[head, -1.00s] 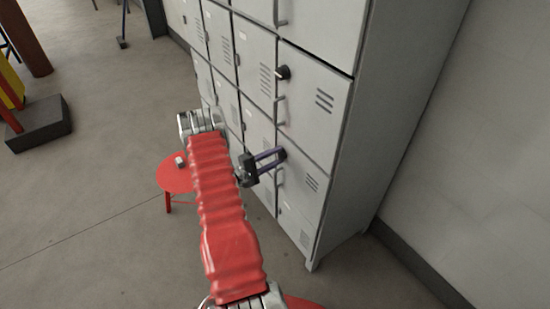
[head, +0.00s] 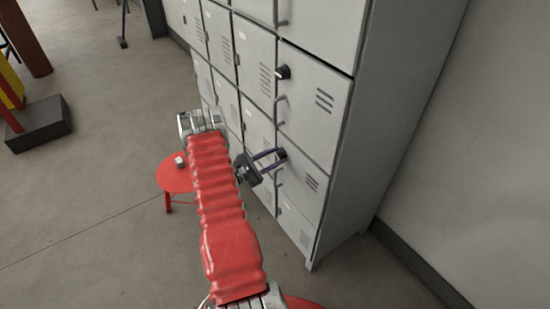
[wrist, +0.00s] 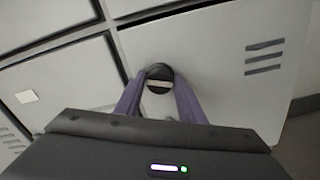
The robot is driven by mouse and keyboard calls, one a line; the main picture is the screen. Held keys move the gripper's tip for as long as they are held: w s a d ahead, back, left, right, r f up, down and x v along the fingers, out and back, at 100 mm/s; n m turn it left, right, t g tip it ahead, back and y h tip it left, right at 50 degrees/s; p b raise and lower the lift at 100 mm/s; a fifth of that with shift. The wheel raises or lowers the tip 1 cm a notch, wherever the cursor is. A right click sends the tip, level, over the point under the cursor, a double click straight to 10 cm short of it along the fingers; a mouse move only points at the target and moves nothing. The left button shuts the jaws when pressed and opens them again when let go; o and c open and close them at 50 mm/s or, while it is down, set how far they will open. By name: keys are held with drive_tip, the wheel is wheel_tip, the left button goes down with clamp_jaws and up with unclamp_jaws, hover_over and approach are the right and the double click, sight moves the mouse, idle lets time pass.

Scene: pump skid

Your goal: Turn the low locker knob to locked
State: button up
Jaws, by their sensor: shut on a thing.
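The low locker knob (head: 282,153) is a dark round knob on a grey locker door, below another dark knob. In the wrist view the knob (wrist: 159,73) shows a pale bar across its face, lying nearly level in the picture. My gripper (head: 279,156) reaches it from the left in the head view. Its two purple fingers sit on either side of the knob, as the wrist view shows (wrist: 160,80), and are shut on it. The fingers hide the knob's sides.
The upper knob (head: 283,72) and a door handle (head: 281,110) stick out from the locker front above my gripper. A red round stool (head: 172,178) stands on the floor to the left. The floor farther left is mostly open.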

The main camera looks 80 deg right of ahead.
drive_tip(key=n, duration=0.4)
drive_tip(key=shift+a+f+n, duration=0.1)
drive_tip(key=shift+f+n, duration=0.15)
drive_tip(key=shift+n, duration=0.05)
idle(0.4)
drive_tip(key=o, duration=1.1)
drive_tip(key=shift+r, duration=0.15)
drive_tip(key=shift+c, duration=0.2)
drive_tip(key=v, duration=1.3)
drive_tip(key=shift+w+a, duration=0.25)
drive_tip(key=shift+w, duration=0.05)
